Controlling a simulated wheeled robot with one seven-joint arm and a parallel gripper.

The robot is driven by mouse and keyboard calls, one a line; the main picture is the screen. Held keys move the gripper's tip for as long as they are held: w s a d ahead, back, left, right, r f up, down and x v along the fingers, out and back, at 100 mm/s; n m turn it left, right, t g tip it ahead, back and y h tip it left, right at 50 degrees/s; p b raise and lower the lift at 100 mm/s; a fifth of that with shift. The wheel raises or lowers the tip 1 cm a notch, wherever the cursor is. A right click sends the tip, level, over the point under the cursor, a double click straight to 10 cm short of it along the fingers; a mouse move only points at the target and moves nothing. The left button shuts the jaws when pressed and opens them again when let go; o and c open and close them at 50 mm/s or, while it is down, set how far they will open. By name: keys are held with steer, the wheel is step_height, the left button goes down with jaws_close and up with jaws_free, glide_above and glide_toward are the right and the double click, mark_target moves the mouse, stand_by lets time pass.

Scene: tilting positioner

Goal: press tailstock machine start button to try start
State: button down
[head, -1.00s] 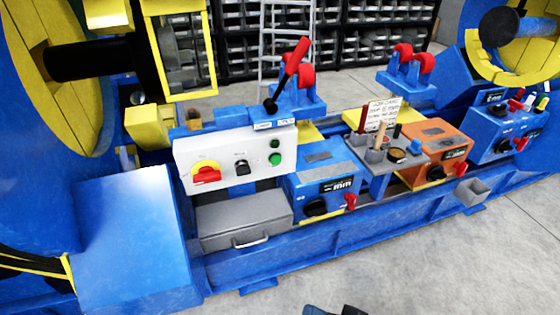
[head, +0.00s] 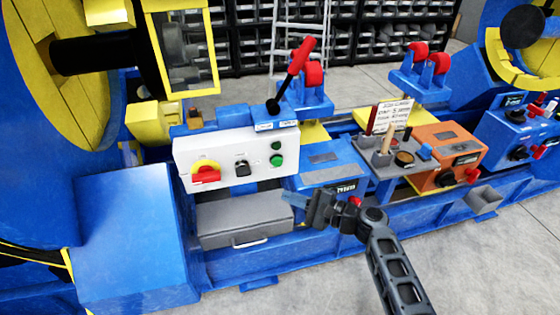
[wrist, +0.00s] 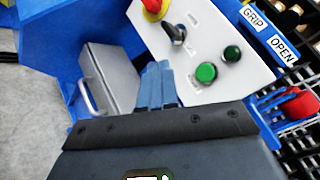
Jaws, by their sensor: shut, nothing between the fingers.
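A white control panel (head: 215,162) on the blue machine carries a red rotary switch on a yellow plate (head: 205,172), a black selector knob (head: 241,168) and two green buttons at its right end. The lower green button (head: 277,160) is larger and brighter than the upper dark green one (head: 276,146). In the wrist view the bright button (wrist: 206,72) and the dark one (wrist: 232,53) lie just beyond and right of my fingers. My gripper (head: 287,196) is shut and empty, below the buttons and apart from them. It also shows in the wrist view (wrist: 157,75). Which button is the start button is unreadable.
A grey drawer box (head: 240,213) with a handle sits under the panel. A red-handled lever (head: 297,65) rises above the panel, near GRIP and OPEN labels (wrist: 270,33). A blue control box (head: 325,165) stands to the right. Open floor lies in front.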

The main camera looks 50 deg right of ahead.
mark_target(277, 162)
steer(key=shift+w+d+r, duration=0.1)
steer(key=shift+d+r, duration=0.2)
steer(key=shift+d, duration=0.1)
steer(key=shift+w, duration=0.1)
steer(key=w+d+b, duration=0.3)
steer(key=w+d, duration=0.2)
steer(key=w, duration=0.2)
stand_by(0.3)
steer(key=shift+w, duration=0.15)
stand_by(1.9)
steer(key=shift+w+d+b, duration=0.2)
steer(key=shift+w+b, duration=0.1)
